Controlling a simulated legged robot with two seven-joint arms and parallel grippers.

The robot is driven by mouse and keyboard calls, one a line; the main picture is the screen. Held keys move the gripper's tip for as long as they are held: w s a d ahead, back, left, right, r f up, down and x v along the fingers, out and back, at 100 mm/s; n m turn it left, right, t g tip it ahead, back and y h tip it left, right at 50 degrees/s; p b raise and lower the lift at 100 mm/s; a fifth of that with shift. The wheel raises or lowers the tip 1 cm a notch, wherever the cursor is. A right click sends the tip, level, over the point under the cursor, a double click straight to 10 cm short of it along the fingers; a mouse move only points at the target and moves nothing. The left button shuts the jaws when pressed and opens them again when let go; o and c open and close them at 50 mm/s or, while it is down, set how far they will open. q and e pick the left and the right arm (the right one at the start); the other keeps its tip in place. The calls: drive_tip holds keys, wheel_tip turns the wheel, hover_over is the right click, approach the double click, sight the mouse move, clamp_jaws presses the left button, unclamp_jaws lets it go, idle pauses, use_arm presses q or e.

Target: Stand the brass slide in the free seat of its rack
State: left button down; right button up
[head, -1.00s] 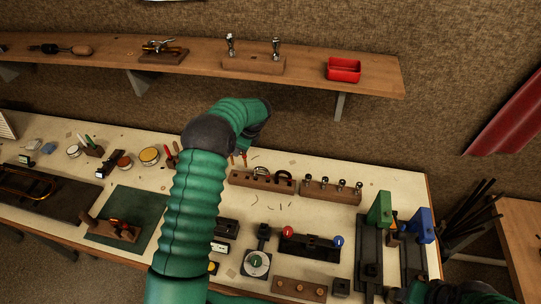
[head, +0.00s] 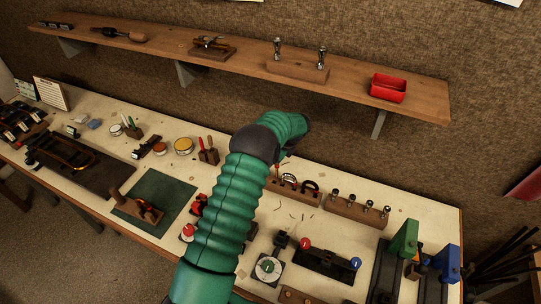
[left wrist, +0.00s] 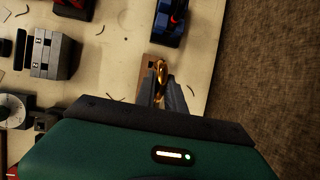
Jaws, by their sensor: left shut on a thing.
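The brass slide (left wrist: 160,68) is a small, shiny curved piece between the fingers of my left gripper (left wrist: 161,87) in the left wrist view. The gripper is shut on it. A brown wooden piece (left wrist: 146,82) shows beside and partly behind the slide; I cannot tell whether they touch. In the head view, a wooden rack (head: 312,201) holds dark arched pieces. My green left arm reaches across the bench there and hides part of that rack's left side, and the gripper and slide are hidden. I cannot make out the free seat. My right gripper is not in view.
Right of that rack stands a wooden block (head: 345,212) with several metal pegs. A dark stand with red and blue knobs (head: 328,262) lies nearer. Green (head: 404,240) and blue (head: 447,262) fixtures stand at the right. A wall shelf (head: 180,45) runs above the bench.

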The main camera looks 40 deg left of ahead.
use_arm(q)
drive_tip(key=shift+f+b, duration=0.3)
drive_tip(key=shift+f, duration=0.4)
drive_tip(key=shift+s+f, duration=0.1)
drive_tip(key=shift+f, duration=0.25)
drive_tip(key=shift+a+f+b, duration=0.25)
drive_tip(key=shift+f+b, duration=0.1)
drive_tip(key=shift+a, duration=0.1)
drive_tip(key=shift+s, duration=0.1)
drive_tip(key=shift+a+f, duration=0.25)
drive_tip(key=shift+a, duration=0.15)
drive_tip(key=shift+d, duration=0.35)
drive_tip(key=shift+d+r, duration=0.15)
drive_tip(key=shift+d, duration=0.1)
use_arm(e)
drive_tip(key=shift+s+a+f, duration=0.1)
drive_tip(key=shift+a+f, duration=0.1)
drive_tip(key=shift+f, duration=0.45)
use_arm(q)
drive_tip(key=shift+a, duration=0.1)
